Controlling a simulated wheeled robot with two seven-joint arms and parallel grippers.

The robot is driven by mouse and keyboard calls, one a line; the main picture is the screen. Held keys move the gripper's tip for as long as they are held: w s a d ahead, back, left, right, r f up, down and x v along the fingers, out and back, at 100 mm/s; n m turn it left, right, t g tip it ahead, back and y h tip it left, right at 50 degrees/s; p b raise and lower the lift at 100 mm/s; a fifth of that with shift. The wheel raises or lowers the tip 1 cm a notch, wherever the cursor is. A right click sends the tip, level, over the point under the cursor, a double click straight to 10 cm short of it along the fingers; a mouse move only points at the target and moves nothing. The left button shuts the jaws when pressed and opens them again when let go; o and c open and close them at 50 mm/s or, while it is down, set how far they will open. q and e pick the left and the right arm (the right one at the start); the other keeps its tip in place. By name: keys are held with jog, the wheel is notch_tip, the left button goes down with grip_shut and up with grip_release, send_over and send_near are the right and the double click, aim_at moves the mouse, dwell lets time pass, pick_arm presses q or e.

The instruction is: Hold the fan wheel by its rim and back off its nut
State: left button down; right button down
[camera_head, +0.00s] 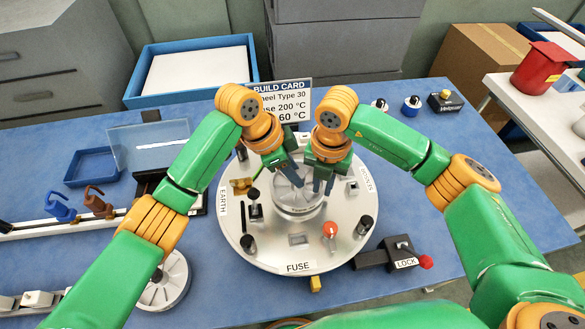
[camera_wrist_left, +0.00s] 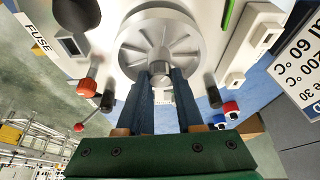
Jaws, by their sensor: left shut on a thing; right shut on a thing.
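The grey fan wheel (camera_head: 285,195) sits at the middle of the round silver plate (camera_head: 270,250) in the head view. It also shows in the left wrist view (camera_wrist_left: 135,40), with vanes around a central hub. My left gripper (camera_head: 295,182) reaches over the wheel's middle. In the left wrist view its two dark fingers (camera_wrist_left: 161,88) flank the small central post at the nut, shut on it. The nut itself is mostly hidden between the fingers. My right gripper (camera_head: 323,188) points down at the wheel's right rim and is shut on it; the exact contact is partly hidden.
Black posts and a red-orange knob (camera_head: 330,230) stand on the plate around the wheel. A lock block (camera_head: 400,255) with a red end lies at right. The build card (camera_head: 290,97) stands behind.

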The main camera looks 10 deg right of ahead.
pick_arm(q)
jog(key=shift+s+n+t, duration=0.1)
jog(key=shift+n+t, duration=0.7)
jog(key=shift+n, duration=1.2)
jog(key=shift+y, duration=0.3)
jog(key=c, duration=0.5)
grip_release()
jog(key=shift+r, duration=0.1)
jog(key=v, duration=1.2)
jog(key=shift+s+a, duration=0.1)
